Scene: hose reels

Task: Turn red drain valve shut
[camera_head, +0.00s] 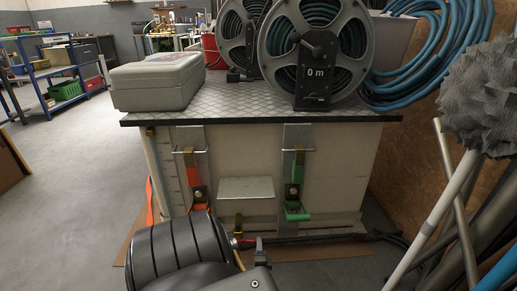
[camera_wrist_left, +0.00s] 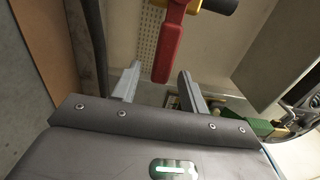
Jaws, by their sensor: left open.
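The red valve handle (camera_wrist_left: 170,48) hangs down from a yellow brass body (camera_wrist_left: 190,9) at the top of the left wrist view. In the head view the left gripper (camera_head: 258,246) is largely hidden behind my black wrist. My right gripper is not in view.
An orange-red lever (camera_head: 194,163) and a green lever (camera_head: 299,165) are on the cabinet front (camera_head: 345,160), with a metal shelf (camera_head: 246,190) between. Hose reels (camera_head: 312,45) and a grey case (camera_head: 158,80) stand on top. Pipes (camera_head: 445,215) crowd the right; the left floor is open.

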